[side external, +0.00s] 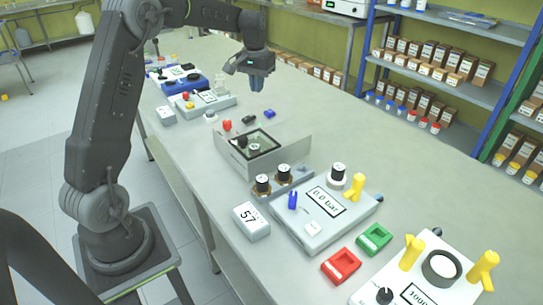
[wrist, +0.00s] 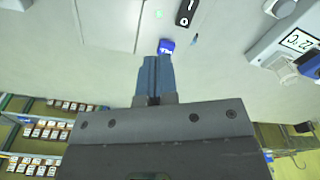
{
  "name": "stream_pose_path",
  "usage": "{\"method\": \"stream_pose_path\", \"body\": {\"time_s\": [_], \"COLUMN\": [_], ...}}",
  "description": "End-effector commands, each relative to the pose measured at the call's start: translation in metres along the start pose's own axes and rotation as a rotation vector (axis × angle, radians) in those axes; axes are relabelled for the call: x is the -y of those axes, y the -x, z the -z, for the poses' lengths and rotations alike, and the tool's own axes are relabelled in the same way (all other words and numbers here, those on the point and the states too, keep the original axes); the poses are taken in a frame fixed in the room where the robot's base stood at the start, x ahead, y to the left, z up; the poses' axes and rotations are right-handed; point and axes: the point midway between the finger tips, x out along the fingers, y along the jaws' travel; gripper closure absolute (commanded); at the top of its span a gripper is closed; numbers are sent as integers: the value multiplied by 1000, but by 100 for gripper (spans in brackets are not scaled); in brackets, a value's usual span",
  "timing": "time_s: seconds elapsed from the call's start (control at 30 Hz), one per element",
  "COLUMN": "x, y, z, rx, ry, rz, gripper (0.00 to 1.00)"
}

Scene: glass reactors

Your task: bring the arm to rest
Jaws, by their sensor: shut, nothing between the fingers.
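My gripper (side external: 256,86) hangs above the far part of the bench in the side view, with its fingers pointing down. In the wrist view its two blue-grey fingers (wrist: 156,65) lie together, with nothing between them. A small blue block (side external: 269,114) lies on the bench below the gripper. In the wrist view a blue block with white lettering (wrist: 166,46) shows just beyond the fingertips; the gripper looks apart from it. No object is held.
The grey bench (side external: 420,205) carries a box with a dark window (side external: 240,155), a panel reading 0.0 bar (side external: 315,215), a 57 display (side external: 251,221), red (side external: 340,266) and green (side external: 374,239) blocks, and a white yellow-handled unit (side external: 430,275). Shelves (side external: 450,85) stand behind.

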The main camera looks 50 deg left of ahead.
Motion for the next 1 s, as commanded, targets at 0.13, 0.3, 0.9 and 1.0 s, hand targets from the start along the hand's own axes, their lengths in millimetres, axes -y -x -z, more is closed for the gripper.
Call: {"method": "stream_pose_path", "body": {"time_s": [0.13, 0.3, 0.9, 1.0], "x": [-40, -74, -99, -98], "y": [48, 83, 80, 75], "z": [-50, -117, -331, -341], "rx": [-79, -163, -416, -430], "ry": [-82, -172, -438, -451], "rz": [-6, -21, -118, -126], "gripper": [100, 100, 100, 100]}}
